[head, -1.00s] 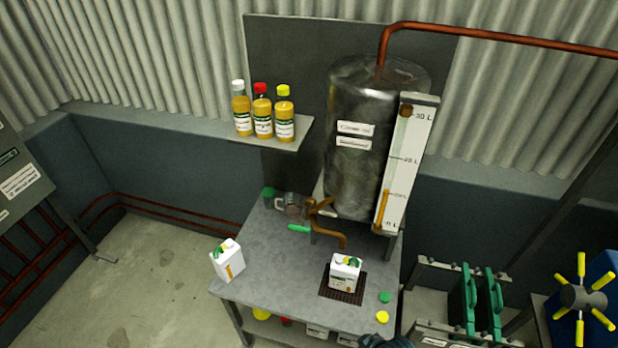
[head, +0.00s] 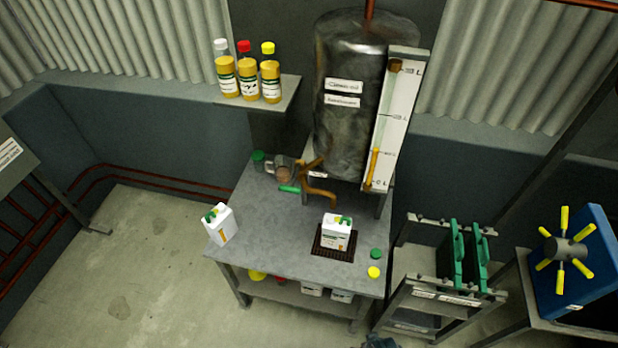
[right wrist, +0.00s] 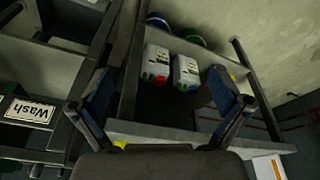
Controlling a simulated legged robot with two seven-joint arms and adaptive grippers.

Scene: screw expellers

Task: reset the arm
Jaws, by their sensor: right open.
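My right gripper (right wrist: 163,95) is open and empty in the right wrist view, its two fingers spread wide. Past the fingers is the lower shelf of the grey table, with two white jugs (right wrist: 156,63) (right wrist: 187,73) on it. In the head view only a small dark piece, likely of my right arm or gripper, shows at the bottom edge, in front of the table. My left gripper is in neither view.
The table (head: 270,225) bears a white jug (head: 219,224) at its left edge and another jug (head: 337,231) on a dark grate under the tank's spout. A metal tank (head: 350,110) stands behind. A frame with green plates (head: 457,255) is at right. Floor at left is clear.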

